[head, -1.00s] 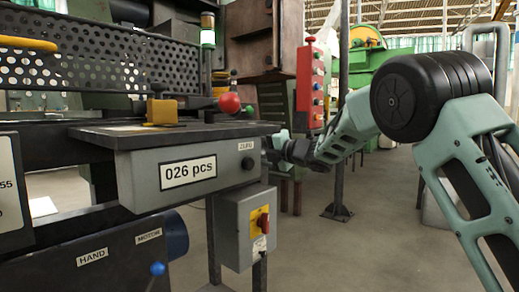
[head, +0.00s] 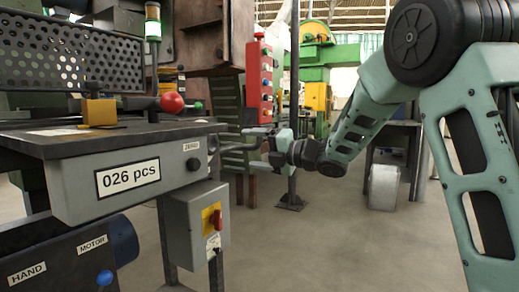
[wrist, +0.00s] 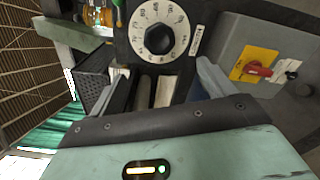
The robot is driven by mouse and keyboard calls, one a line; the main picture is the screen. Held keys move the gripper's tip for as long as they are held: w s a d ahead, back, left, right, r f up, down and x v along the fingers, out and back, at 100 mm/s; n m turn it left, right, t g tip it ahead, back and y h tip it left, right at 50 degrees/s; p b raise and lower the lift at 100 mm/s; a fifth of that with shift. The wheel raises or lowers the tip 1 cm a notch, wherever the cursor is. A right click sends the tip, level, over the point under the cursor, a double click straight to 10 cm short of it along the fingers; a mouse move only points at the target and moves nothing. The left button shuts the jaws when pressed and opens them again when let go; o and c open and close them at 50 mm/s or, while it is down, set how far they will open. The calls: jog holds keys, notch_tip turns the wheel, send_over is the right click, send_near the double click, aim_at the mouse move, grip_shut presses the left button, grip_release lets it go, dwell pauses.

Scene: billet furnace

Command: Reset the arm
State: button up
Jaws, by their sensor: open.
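My gripper (head: 246,149) is at the end of my pale green arm, right of the grey control box (head: 125,175) in the head view. Its two fingers are spread and point left, with nothing seen between them. The fingers look close to the box's right side in the picture; I cannot tell the true gap. In the wrist view, the pale green housing of my gripper fills the bottom, with a small orange and green light strip.
A switch box (head: 198,222) with a red handle hangs below the control box. A red ball knob (head: 172,102) stands on the bench top. The wrist view shows a round dial (wrist: 158,38) and the switch (wrist: 252,68). Open floor (head: 330,235) lies at centre right.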

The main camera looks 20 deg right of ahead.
jog(key=shift+s+d, duration=0.35)
jog(key=shift+s, duration=0.15)
